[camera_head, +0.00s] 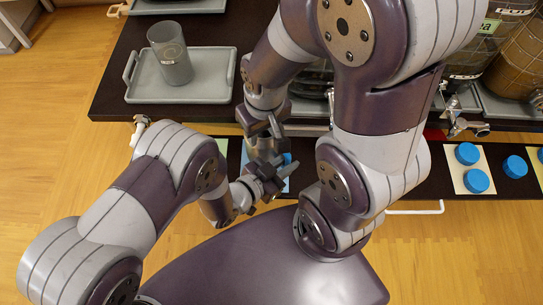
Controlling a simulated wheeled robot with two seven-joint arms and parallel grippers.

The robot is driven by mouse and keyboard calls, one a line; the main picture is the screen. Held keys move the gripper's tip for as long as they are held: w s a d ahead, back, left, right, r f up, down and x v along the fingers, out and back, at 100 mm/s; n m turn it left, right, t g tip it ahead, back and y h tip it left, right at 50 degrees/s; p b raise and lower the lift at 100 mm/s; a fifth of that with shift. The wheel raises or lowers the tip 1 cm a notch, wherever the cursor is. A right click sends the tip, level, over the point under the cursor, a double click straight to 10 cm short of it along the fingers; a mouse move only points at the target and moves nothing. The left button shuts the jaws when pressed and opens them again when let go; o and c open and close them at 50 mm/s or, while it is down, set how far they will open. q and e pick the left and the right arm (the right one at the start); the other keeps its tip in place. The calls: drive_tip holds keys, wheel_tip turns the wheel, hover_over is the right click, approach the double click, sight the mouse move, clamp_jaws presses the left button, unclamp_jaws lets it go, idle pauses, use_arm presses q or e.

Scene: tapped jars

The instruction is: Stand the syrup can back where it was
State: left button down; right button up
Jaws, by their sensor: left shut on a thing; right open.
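I cannot make out the syrup can for certain in the head view. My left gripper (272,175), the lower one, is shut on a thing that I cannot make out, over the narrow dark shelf. My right gripper (264,130) is open just above it in the picture, close to the left one. A grey see-through cup (170,56) stands upright on a grey tray (139,92) on the dark table at the upper left, away from both grippers. My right arm hides much of the middle of the table.
A blue disc (287,158) shows beside my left gripper. More blue discs (467,153) lie on cards on the shelf's right part. Jars with taps (513,72) stand on trays at the upper right. A white handle (414,211) juts out below the shelf.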

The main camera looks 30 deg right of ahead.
sight(262, 149)
use_arm(q)
drive_tip(key=shift+r, duration=0.1)
wheel_tip(262, 149, down, 6)
drive_tip(key=b, duration=0.5)
drive_tip(key=shift+w+r, duration=0.1)
use_arm(e)
wheel_tip(262, 149, down, 5)
drive_tip(key=shift+r, duration=0.1)
use_arm(q)
drive_tip(key=shift+f+b, duration=0.4)
drive_tip(key=shift+f, duration=0.25)
use_arm(e)
drive_tip(key=shift+f, duration=0.5)
idle(0.8)
use_arm(q)
drive_tip(key=c, duration=0.9)
unclamp_jaws()
drive_tip(key=shift+c, duration=0.2)
drive_tip(key=shift+a+f, duration=0.1)
drive_tip(key=shift+a, duration=0.05)
use_arm(e)
drive_tip(key=shift+r, duration=0.1)
